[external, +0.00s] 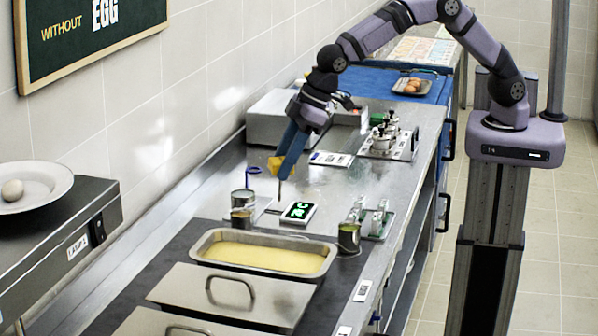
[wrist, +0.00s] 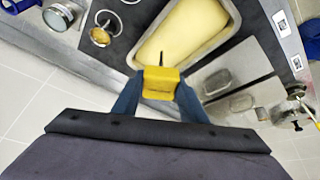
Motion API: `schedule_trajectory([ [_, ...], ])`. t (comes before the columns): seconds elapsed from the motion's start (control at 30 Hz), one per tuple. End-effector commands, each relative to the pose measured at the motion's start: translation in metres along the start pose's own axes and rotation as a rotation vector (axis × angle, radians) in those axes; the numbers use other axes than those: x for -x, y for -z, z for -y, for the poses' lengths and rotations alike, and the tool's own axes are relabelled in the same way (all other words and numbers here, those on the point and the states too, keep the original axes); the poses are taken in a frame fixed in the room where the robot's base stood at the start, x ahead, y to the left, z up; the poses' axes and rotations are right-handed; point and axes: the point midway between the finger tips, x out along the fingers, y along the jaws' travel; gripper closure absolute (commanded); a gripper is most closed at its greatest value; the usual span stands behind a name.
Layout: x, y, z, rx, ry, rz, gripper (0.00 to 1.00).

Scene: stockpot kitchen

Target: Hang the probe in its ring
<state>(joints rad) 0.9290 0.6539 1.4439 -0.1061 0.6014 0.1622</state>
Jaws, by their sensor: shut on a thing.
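My gripper (external: 287,163) is shut on the probe, which has a yellow block-shaped head (external: 275,165) and a thin dark metal stem (external: 280,190) pointing down. In the external view the probe is held above the steel counter, behind the food tray. In the wrist view the yellow head (wrist: 161,82) sits between the two blue fingertips (wrist: 160,88), and its stem points toward the tray.
A steel tray of yellow food (external: 212,237) lies in front, with lidded pans (external: 235,292) nearer the camera. Cans (external: 243,199) stand left of the gripper and another can (external: 349,238) stands right of the tray. A lit green display (external: 298,211) lies close to the probe.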

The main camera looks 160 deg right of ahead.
Motion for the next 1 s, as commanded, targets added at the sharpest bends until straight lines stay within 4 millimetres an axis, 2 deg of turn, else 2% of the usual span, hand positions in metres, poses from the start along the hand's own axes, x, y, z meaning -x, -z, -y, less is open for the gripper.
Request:
schedule_trajectory([
  [0.03, -0.003, 0.007, -0.025, -0.038, -0.017, 0.004, 0.94],
  [0.3, -0.019, 0.024, -0.143, -0.204, -0.085, 0.022, 0.94],
  [0.6, -0.025, 0.012, -0.273, -0.376, -0.151, 0.04, 0.94],
  [0.8, -0.023, -0.005, -0.336, -0.458, -0.18, 0.048, 0.94],
  [1.0, -0.021, -0.018, -0.37, -0.502, -0.196, 0.052, 0.94],
])
